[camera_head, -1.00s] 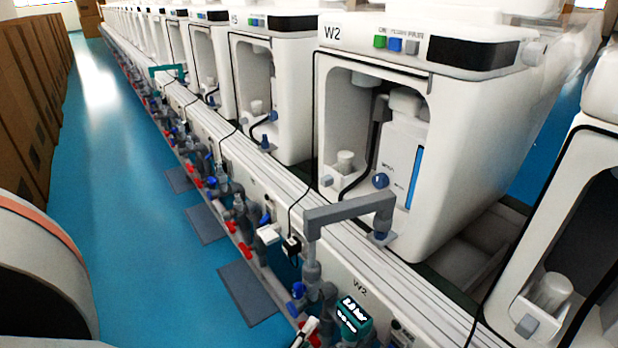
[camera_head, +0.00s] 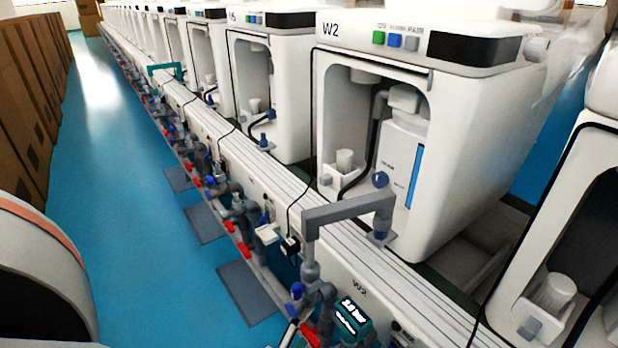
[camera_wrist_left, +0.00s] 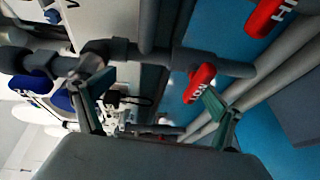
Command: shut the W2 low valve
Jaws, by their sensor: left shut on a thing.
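The red handle marked LOW (camera_wrist_left: 201,82) shows in the left wrist view, on grey pipework. My left gripper (camera_wrist_left: 145,90) reaches in from below in that view, its two fingers far apart. The right-hand fingertip touches or nearly touches the red handle; the other is beside a grey pipe fitting (camera_wrist_left: 95,52). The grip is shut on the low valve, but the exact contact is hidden. In the head view a red handle (camera_head: 310,334) shows at the bottom, below the W2 label (camera_head: 360,288), with a slim dark and white part beside it. My right gripper is not in view.
A red HIGH handle (camera_wrist_left: 270,15) is close by in the wrist view. The blue floor (camera_head: 150,250) at left is clear.

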